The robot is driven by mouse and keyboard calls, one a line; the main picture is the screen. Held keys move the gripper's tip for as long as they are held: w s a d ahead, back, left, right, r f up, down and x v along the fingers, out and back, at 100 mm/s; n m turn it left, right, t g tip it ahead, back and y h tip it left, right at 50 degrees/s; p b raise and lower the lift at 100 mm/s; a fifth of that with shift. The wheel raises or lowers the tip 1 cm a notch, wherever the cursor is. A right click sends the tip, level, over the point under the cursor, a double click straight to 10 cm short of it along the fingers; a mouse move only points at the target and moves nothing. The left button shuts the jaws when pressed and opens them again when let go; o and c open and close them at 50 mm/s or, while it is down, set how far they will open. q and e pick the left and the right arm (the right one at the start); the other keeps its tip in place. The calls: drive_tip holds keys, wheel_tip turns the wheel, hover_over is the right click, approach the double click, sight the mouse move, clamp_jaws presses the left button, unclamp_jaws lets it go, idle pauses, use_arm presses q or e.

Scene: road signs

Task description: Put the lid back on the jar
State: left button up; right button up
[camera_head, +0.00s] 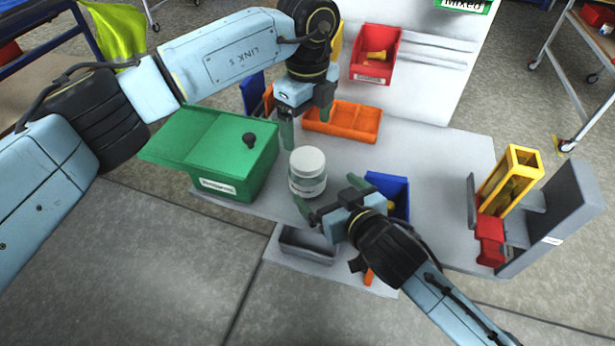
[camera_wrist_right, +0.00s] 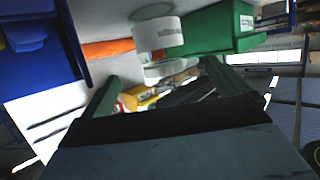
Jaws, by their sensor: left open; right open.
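The jar (camera_head: 307,184) stands upright on the grey table, with a pale see-through body and a label. A white lid (camera_head: 307,159) shows at its top; I cannot tell how firmly it sits. In the right wrist view, the white part (camera_wrist_right: 158,35) is ahead of the fingers, with a clear part below it. My left gripper (camera_head: 306,126) is open and empty, pointing down just behind the jar in the picture. My right gripper (camera_head: 331,195) is open in front and to the right of the jar, its fingers apart and nothing seen between them.
A green box (camera_head: 235,165) with a black knob is close left of the jar. An orange tray (camera_head: 345,121) lies behind, and a blue bin (camera_head: 388,184) is beside my right gripper. A grey fixture (camera_head: 560,215) with yellow and red parts stands right. Table between is clear.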

sight(308, 158)
drive_tip(key=x, duration=1)
drive_tip(key=shift+w, duration=0.15)
drive_tip(key=c, duration=1.6)
use_arm(q)
drive_tip(key=shift+m, duration=0.4)
use_arm(e)
drive_tip(key=c, duration=0.4)
use_arm(q)
drive_tip(key=m, duration=0.8)
drive_tip(key=shift+f, duration=0.1)
drive_tip(key=shift+f, duration=3.95)
